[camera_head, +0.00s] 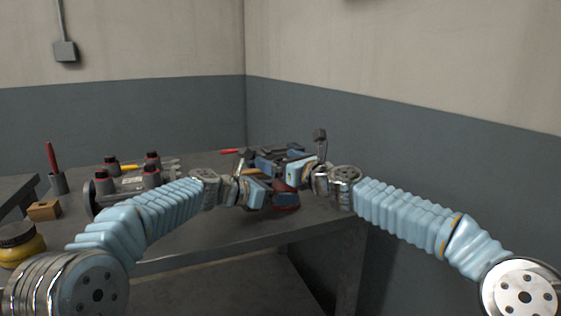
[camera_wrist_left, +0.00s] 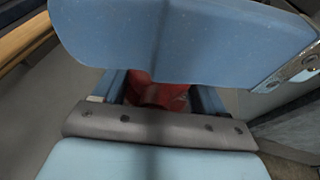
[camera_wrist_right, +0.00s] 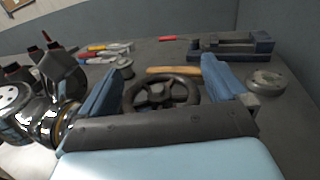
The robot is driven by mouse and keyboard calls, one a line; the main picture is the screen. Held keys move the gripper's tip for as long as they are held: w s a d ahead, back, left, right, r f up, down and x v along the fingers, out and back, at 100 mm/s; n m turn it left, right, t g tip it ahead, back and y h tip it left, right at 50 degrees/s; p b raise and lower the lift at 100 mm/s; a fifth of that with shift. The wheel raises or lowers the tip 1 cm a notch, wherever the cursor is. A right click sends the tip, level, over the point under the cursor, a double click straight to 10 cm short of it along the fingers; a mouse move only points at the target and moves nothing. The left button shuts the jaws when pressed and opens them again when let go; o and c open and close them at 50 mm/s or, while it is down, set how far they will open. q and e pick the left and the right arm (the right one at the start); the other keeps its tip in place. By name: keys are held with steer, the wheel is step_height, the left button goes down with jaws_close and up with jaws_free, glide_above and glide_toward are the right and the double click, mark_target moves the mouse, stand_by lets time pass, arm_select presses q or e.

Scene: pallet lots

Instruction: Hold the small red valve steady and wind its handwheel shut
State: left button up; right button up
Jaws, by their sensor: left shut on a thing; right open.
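The small red valve (camera_head: 286,198) is at the front part of the grey workbench, partly hidden by my grippers. My left gripper (camera_head: 268,196) is shut on its red body, which also shows between the fingers in the left wrist view (camera_wrist_left: 155,92). The valve's dark spoked handwheel (camera_wrist_right: 162,93) shows in the right wrist view. My right gripper (camera_wrist_right: 165,90) is open, with one blue finger on each side of the handwheel. I cannot tell whether either finger touches the rim.
A dark vise-like tool (camera_wrist_right: 232,46) lies farther back on the bench, with a wooden handle (camera_wrist_right: 173,71) nearer. A round grey part (camera_wrist_right: 265,83) is right of my right fingers. Red-capped items (camera_head: 152,177) stand to the left, beyond my left arm.

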steer(key=shift+c, duration=0.5)
steer(key=c, duration=1)
steer(key=shift+m+t+h, duration=0.3)
steer(key=shift+h, duration=0.1)
steer(key=m+t+h, duration=0.1)
steer(key=m+h, duration=0.1)
steer(key=h, duration=0.1)
steer(key=m+t+h, duration=0.2)
steer(key=shift+w+d+r+h, duration=0.1)
steer(key=shift+w+d+h, duration=0.1)
steer(key=shift+h, duration=0.2)
steer(key=shift+d+m+t+h, duration=0.2)
steer(key=shift+m+h, duration=0.6)
steer(key=shift+h, duration=0.45)
steer(key=shift+d+m+t+h, duration=0.15)
steer(key=shift+m+h, duration=0.65)
steer(key=shift+h, duration=0.45)
